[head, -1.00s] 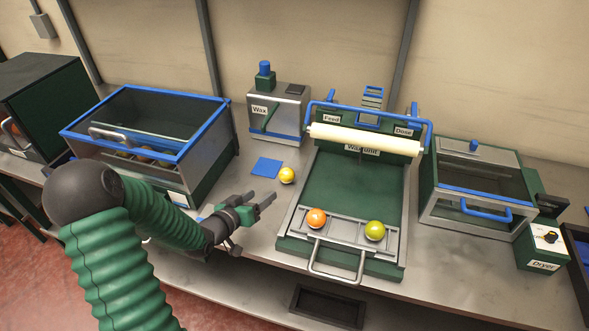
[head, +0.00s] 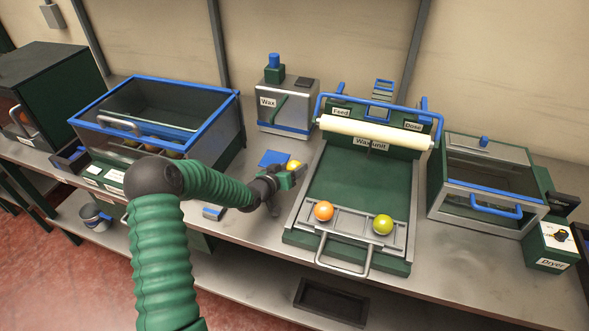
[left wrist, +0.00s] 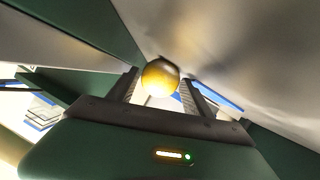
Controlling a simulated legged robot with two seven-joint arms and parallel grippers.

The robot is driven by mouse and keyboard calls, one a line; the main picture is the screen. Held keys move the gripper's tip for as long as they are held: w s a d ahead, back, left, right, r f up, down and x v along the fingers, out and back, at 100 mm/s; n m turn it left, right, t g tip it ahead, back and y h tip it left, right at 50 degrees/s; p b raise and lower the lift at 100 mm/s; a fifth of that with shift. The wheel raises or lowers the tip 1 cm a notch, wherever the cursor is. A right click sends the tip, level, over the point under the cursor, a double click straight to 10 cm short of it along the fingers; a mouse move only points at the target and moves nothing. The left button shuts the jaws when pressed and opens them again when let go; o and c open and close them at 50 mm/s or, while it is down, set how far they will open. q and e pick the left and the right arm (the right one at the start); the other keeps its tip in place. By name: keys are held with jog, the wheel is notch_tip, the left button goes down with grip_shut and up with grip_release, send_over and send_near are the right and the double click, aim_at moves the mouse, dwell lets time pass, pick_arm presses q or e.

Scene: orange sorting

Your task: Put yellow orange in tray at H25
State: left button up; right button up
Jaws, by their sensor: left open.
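The yellow orange (head: 293,164) sits on the steel bench beside a blue square, left of the wax unit. My left gripper (head: 298,174) is open at it and partly hides it in the head view. In the left wrist view the yellow orange (left wrist: 160,75) shows between the two open fingers (left wrist: 158,92); I cannot tell whether they touch it. A metal tray (head: 351,228) at the front of the wax unit holds an orange fruit (head: 323,211) and a yellow-green one (head: 382,224). No H25 label is readable. My right gripper is not in view.
The wax unit (head: 365,190) with its pale roller stands right of the gripper. A blue-rimmed glass bin (head: 160,85) is at left, a wax dispenser (head: 287,105) behind. A dryer (head: 485,180) stands at right. Bench between bin and wax unit is mostly clear.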

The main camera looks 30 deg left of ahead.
pick_arm(q)
jog(key=shift+s, duration=0.1)
jog(key=c, duration=1.2)
